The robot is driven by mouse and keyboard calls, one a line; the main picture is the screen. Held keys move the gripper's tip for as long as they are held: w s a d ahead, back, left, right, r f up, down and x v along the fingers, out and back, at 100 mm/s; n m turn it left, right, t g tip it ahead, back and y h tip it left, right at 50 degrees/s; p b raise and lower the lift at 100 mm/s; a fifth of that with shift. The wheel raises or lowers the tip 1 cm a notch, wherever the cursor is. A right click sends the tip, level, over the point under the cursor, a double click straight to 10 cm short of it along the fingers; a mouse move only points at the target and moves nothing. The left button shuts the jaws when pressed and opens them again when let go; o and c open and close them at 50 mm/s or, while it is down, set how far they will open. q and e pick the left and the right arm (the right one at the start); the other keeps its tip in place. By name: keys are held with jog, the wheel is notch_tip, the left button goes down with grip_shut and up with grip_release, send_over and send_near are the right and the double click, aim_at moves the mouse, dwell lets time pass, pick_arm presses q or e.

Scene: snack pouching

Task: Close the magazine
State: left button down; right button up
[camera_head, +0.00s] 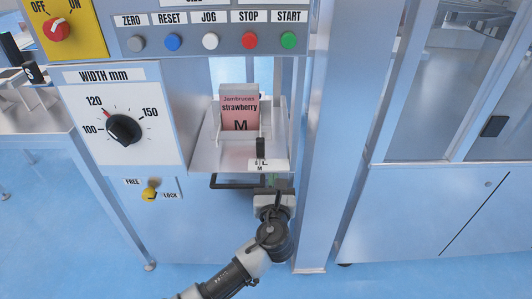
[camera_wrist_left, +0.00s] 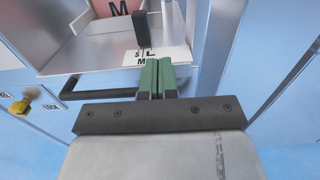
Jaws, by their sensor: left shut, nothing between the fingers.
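The magazine (camera_head: 203,154) is a grey metal tray in the machine front, holding a pink pouch stack (camera_head: 240,112) marked strawberry M. A black bar handle (camera_head: 228,186) runs below its front edge; it also shows in the left wrist view (camera_wrist_left: 95,94). A black slider knob (camera_head: 261,147) stands by the S, M, L label (camera_head: 268,165). My left gripper (camera_head: 272,180) is shut and empty, at the right end of the handle, just below the label. In the left wrist view its green fingers (camera_wrist_left: 157,77) are together; whether they touch the handle I cannot tell. My right gripper is not in view.
Above is a button panel (camera_head: 211,17) with a red power knob (camera_head: 57,30). Left of the magazine are a width dial (camera_head: 125,129) and a yellow FREE/LOCK knob (camera_head: 150,194), its lever toward LOCK. A metal post (camera_head: 326,190) stands close right of my left gripper.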

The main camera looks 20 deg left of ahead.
pick_arm(q)
jog(key=b+x, duration=0.1)
jog(key=x, duration=0.9)
jog(key=shift+w+f, duration=0.1)
jog(key=shift+f, duration=0.1)
jog(key=shift+w+a+r+b, duration=0.1)
jog(key=shift+w+a+b, duration=0.15)
jog(key=shift+w, duration=0.4)
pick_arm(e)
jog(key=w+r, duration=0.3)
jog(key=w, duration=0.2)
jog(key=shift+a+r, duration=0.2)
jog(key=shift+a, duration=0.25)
pick_arm(q)
jog(key=shift+x, duration=1.05)
jog(key=shift+w+a, duration=0.1)
jog(key=shift+w, duration=0.2)
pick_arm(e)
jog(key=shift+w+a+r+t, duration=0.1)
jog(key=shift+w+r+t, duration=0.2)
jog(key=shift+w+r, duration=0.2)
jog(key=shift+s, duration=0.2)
